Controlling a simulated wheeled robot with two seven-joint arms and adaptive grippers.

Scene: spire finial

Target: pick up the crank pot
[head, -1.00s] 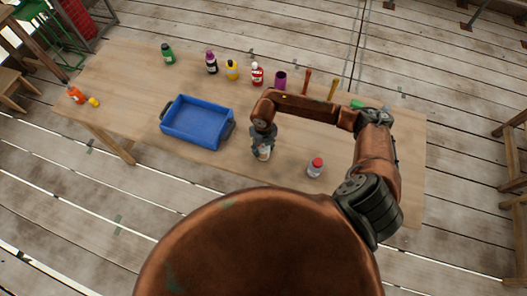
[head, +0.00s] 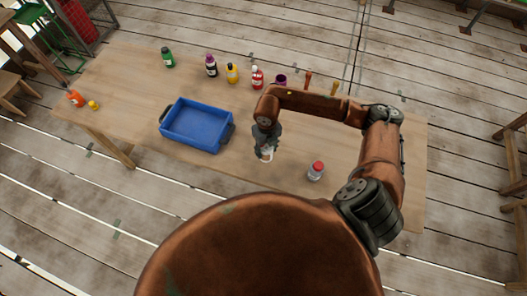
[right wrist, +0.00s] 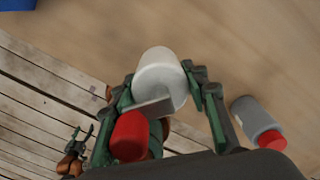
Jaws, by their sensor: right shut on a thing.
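The crank pot is a white, rounded pot (right wrist: 160,75) with a flat grey crank arm (right wrist: 152,109) and a red knob (right wrist: 130,136). My right gripper (right wrist: 160,84) has its dark green fingers shut on it from both sides. In the head view the gripper (head: 266,143) points down near the table's front edge, with the pot (head: 267,155) partly hidden at its tips. I cannot tell whether the pot touches the table. My left gripper (right wrist: 80,137) shows small in the wrist view, over the floor boards, fingers apart and empty; it is out of the head view.
A blue tray (head: 165,133) is to the left. Several bottles, including a green one (head: 168,58) and a red one (head: 257,78), line the back.

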